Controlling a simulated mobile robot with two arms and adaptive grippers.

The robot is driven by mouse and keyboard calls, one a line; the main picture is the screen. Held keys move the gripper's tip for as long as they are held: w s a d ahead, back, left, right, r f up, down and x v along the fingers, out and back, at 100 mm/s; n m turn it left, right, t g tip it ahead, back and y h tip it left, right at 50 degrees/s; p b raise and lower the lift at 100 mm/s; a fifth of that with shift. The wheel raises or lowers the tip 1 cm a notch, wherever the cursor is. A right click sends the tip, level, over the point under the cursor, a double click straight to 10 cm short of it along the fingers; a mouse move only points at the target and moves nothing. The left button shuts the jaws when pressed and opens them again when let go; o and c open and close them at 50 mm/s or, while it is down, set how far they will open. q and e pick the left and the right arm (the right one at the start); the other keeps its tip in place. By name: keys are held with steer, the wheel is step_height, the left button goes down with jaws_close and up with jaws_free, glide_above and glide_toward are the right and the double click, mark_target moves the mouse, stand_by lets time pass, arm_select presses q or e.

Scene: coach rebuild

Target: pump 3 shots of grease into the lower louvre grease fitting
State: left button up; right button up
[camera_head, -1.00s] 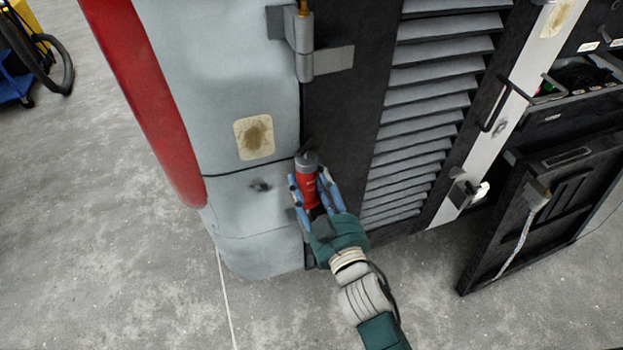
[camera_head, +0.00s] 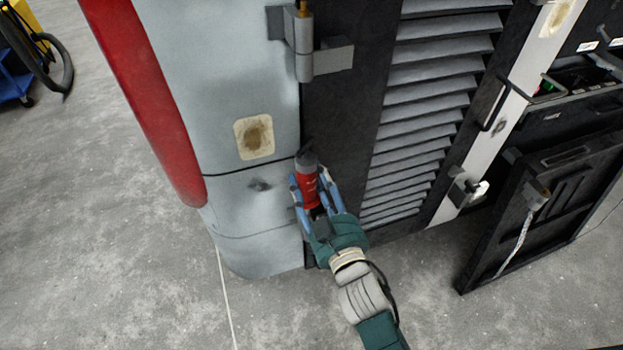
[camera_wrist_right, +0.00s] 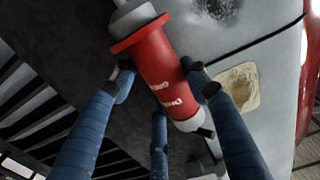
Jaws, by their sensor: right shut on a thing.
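The red grease gun (camera_head: 308,181) has a grey top end and stands roughly upright at the dark edge beside the louvre door. My right gripper (camera_head: 314,192) is shut on its red body. In the right wrist view, fingers of my right gripper (camera_wrist_right: 160,90) close around the red gun (camera_wrist_right: 155,65), which has a grey collar end at the top and a pale end with a dark tip at lower right. The lower grease fitting cannot be made out; gun and fingers cover that area. My left gripper is not in view.
A grey hinge (camera_head: 304,45) with a brass-coloured top sits above on the door edge. The slatted louvre (camera_head: 425,110) is right of the gun. An open black panel (camera_head: 545,210) stands at the right.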

steer(key=shift+f+b, duration=0.8)
steer(key=shift+f, duration=0.35)
stand_by(0.8)
steer(key=shift+r, duration=0.15)
steer(key=shift+r+p, duration=0.5)
steer(key=shift+p, duration=0.25)
steer(key=shift+r, duration=0.55)
steer(key=shift+r+p, duration=0.2)
steer(key=shift+p, duration=0.35)
steer(key=shift+f, duration=0.1)
stand_by(0.4)
